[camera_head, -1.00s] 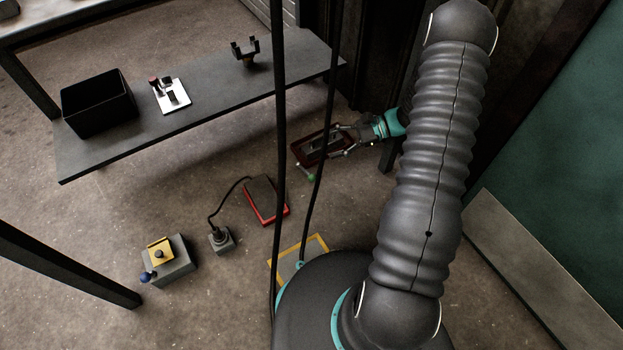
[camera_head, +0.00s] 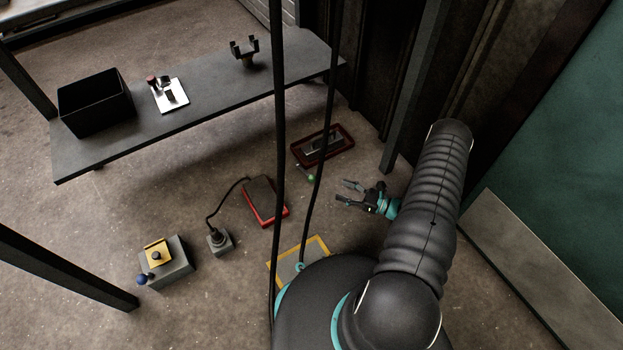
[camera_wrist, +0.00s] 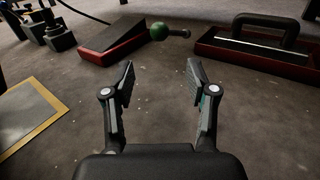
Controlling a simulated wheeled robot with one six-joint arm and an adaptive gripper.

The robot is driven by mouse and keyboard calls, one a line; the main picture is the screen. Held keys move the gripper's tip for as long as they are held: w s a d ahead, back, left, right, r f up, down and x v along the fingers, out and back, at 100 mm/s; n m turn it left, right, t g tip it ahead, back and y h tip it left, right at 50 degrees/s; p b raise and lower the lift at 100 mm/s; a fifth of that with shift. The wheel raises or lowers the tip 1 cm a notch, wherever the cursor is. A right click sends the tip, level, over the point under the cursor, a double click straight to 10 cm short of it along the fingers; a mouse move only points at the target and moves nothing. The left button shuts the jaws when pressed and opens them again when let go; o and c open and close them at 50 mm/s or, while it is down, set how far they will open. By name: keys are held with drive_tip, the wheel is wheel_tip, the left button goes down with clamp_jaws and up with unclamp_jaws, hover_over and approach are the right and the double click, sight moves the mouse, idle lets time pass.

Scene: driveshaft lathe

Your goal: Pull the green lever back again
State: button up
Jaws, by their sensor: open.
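The green ball of the lever (camera_head: 310,178) shows in the head view just below a dark red tray, with a short pale rod beside it. My gripper (camera_head: 344,192) is open and empty, to the right of and a little below the green ball in the head view. In the wrist view my gripper (camera_wrist: 161,70) has its two fingers spread, with bare floor between them and the green ball beyond the tips. Nothing touches the lever.
The dark red tray (camera_head: 349,142) holds a black handled block (camera_head: 320,144). A red-edged pedal (camera_head: 263,198) lies left of the green ball. Black cables (camera_head: 281,130) hang across the head view. A grey bench (camera_head: 210,83) stands behind. Floor around my gripper is clear.

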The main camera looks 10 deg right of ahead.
sight(311, 179)
drive_tip(key=x, duration=1.3)
drive_tip(key=shift+s+d, duration=0.1)
drive_tip(key=c, duration=0.8)
clamp_jaws()
